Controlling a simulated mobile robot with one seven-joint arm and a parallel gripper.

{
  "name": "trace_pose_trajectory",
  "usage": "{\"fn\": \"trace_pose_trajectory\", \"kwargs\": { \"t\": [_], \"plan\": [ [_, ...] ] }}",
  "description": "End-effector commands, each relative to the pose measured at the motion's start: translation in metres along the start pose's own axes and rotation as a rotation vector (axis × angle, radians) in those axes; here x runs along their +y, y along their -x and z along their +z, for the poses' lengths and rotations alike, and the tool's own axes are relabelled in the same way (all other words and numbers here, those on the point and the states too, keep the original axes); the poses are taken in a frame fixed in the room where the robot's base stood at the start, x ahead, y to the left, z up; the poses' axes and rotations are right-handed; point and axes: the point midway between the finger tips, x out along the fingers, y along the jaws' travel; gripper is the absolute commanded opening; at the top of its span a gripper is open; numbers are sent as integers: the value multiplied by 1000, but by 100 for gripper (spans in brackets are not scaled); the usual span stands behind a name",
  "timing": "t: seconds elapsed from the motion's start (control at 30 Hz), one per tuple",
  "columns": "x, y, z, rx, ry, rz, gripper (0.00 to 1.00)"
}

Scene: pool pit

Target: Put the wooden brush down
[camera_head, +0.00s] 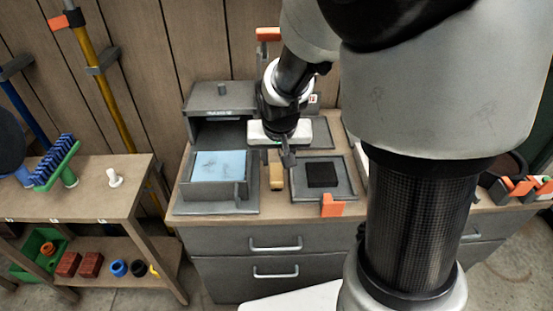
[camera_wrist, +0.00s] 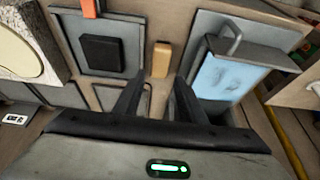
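The wooden brush appears to be the small tan block (camera_head: 276,178) lying on the cabinet top, between the grey open box and the square grey tray. Its bristles cannot be made out. It also shows in the wrist view (camera_wrist: 161,60), beyond the gap between my fingers. My gripper (camera_head: 288,158) is above the cabinet top, near the far end of the block.
The grey box (camera_head: 215,207) with a light blue sheet (camera_head: 219,165) stands left of the block. The grey tray (camera_head: 345,190) with a black square pad (camera_head: 321,175) and an orange tab (camera_head: 332,206) lies to the right. A lower shelf unit (camera_head: 95,193) stands at the left.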

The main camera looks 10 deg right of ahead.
Motion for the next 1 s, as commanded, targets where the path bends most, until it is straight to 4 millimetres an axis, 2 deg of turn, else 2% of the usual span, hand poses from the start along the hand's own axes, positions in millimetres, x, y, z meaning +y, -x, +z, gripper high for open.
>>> {"fn": "trace_pose_trajectory", "kwargs": {
  "t": [0.03, 0.27, 0.37, 0.47, 0.6, 0.7, 0.83, 1.0],
  "plan": [
    [-1, 10, -1, 1, -1, -2, 37],
    [2, 33, 2, 1, -3, -12, 37],
    [6, 60, 6, 6, -1, -40, 37],
    [14, 102, 19, 18, 15, -76, 37],
    [26, 160, 48, 45, 68, -104, 37],
    [33, 191, 71, 66, 110, -103, 37],
    [39, 214, 95, 86, 153, -89, 37],
    [42, 224, 110, 93, 180, -75, 37]
  ]
}}
